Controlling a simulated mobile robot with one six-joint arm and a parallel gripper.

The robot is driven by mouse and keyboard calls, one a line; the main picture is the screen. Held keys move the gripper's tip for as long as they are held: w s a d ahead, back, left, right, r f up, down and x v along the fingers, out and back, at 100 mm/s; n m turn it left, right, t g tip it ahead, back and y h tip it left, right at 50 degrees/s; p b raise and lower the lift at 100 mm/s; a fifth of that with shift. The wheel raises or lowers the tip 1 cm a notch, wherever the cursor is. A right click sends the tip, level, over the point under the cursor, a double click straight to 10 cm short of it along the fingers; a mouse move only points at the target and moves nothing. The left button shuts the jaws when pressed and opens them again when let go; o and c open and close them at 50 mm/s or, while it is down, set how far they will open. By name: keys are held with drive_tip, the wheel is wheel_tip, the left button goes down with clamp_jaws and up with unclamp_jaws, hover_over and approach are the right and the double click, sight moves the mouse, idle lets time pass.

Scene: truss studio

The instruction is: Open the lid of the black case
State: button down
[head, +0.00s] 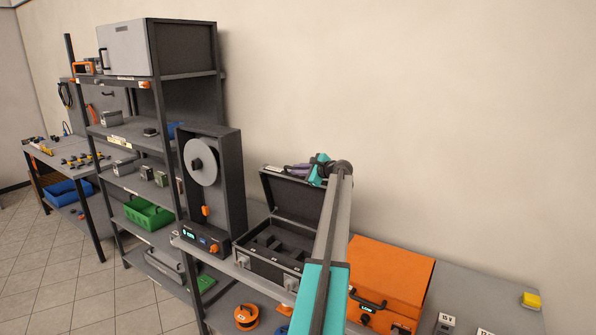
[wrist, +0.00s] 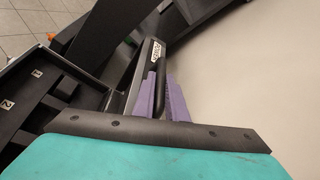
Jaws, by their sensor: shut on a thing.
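The black case (head: 270,263) stands on the bench with its lid (head: 288,200) raised, leaning back toward the wall. Its dark, divided interior shows, and part of it also shows at the left of the wrist view (wrist: 38,100). My gripper (head: 297,170) is at the top edge of the lid, its purple fingers partly hidden by the arm. In the wrist view my gripper (wrist: 163,98) has one finger on each side of the lid's black handle (wrist: 156,80) and is shut on it. My arm hides the right side of the case in the head view.
A grey spool unit (head: 215,185) stands close left of the case. An orange case (head: 390,278) stands to its right, behind my arm. Shelves with a green bin (head: 148,214) are farther left. The plain wall is close behind the lid.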

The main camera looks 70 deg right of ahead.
drive_tip(key=c, duration=2.1)
unclamp_jaws()
drive_tip(key=shift+s, duration=0.1)
drive_tip(key=shift+b+v, duration=2.85)
drive_tip(key=shift+v, duration=4.1)
